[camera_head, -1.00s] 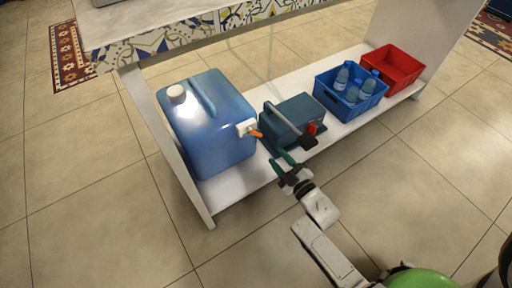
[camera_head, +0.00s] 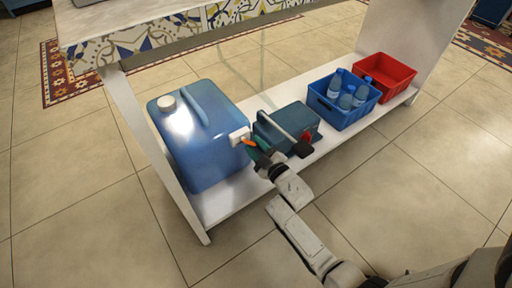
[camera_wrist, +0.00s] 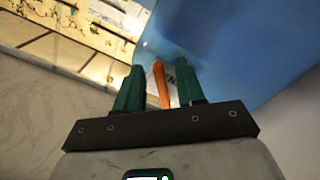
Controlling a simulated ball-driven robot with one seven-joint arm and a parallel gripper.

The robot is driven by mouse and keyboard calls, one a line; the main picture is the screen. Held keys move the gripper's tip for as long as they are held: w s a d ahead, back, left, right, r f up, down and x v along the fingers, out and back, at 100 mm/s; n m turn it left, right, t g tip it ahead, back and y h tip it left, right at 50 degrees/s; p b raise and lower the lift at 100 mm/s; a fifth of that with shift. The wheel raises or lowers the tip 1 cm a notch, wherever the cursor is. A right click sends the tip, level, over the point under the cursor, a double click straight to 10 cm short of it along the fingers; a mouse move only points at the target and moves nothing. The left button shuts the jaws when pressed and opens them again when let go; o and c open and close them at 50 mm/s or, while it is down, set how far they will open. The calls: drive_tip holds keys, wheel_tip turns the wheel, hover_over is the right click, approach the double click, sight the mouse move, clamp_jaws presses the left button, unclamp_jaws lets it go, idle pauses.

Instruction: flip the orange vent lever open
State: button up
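The orange vent lever (camera_head: 249,142) sticks out from a white fitting (camera_head: 239,135) on the front of the blue water container (camera_head: 203,150). My gripper (camera_head: 258,151) is right at the lever, with its green fingers pointing toward the container. In the wrist view the orange lever (camera_wrist: 160,84) stands between the two green fingers (camera_wrist: 158,88), nearer the middle of the gap. The fingers are apart, with visible space on both sides of the lever. I cannot tell if either finger touches it. The white fitting is mostly hidden in the wrist view.
The container stands on a white lower shelf (camera_head: 218,211). To its right are a dark teal box (camera_head: 283,124) with a handle and red part, a blue crate (camera_head: 342,117) of bottles and a red bin (camera_head: 391,72). The tiled floor in front is clear.

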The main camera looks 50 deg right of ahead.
clamp_jaws()
idle(0.3)
drive_tip(key=shift+a+f+m, duration=0.3)
drive_tip(key=shift+a+m, duration=0.05)
drive_tip(key=shift+m, duration=0.75)
unclamp_jaws()
